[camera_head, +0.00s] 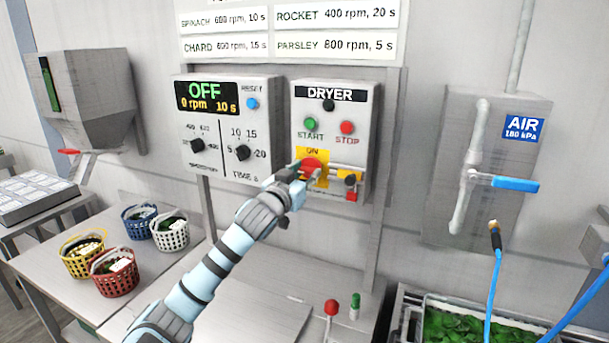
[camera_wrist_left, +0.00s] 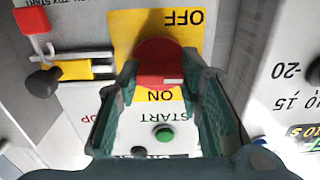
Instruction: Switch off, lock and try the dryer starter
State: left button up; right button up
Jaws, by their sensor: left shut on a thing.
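The dryer starter (camera_head: 333,140) is a grey wall box labelled DRYER, with a green START button (camera_head: 311,124) and a red STOP button (camera_head: 347,128). Its red rotary switch (camera_wrist_left: 158,62) sits on a yellow plate (camera_wrist_left: 187,40) marked ON and OFF. My left gripper (camera_head: 303,176) is shut on this switch, one finger on each side. Fingers partly hide the switch, and I cannot tell its exact setting. Beside it is a yellow slide with a black knob (camera_wrist_left: 44,82). A red padlock-like piece (camera_wrist_left: 32,20) with a metal shackle is next to the slide. My right gripper is not in view.
A control box (camera_head: 228,130) reading OFF, 0 rpm, 10 s hangs left of the starter. Several baskets stand on the left table. An air panel (camera_head: 490,210) with a blue lever and hose is at the right. Red and green knobs rise below the starter.

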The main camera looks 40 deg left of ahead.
pick_arm(q)
jog(key=shift+n, duration=0.3)
jog(key=o, duration=1.2)
jog(key=shift+c, duration=0.2)
jog(key=shift+s, duration=0.1)
jog(key=v, duration=0.7)
jog(key=shift+s, duration=0.15)
